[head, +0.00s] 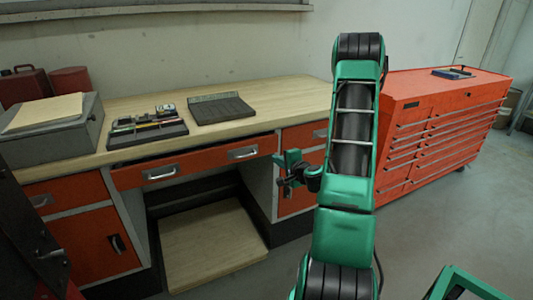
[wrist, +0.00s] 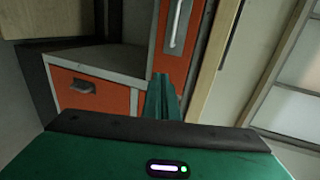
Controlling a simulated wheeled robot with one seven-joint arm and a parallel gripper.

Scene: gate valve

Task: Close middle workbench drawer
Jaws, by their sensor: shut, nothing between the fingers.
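The middle drawer (head: 205,163) is the wide orange front with two silver handles under the workbench top. It stands out from the bench, with a dark gap above its front edge. In the wrist view its front (wrist: 176,42) runs upright at the top, with one handle visible. My gripper (head: 282,164) is at the right end of this drawer. Its green fingers (wrist: 162,98) are together and empty, close to the drawer's right end; whether they touch it I cannot tell.
The right cabinet (wrist: 92,92) is close beside my gripper. On the wooden benchtop (head: 270,105) are a tool tray (head: 148,133), a dark ridged mat (head: 221,108) and a grey box (head: 52,130). A red tool chest (head: 410,130) stands right. Open knee space lies under the drawer.

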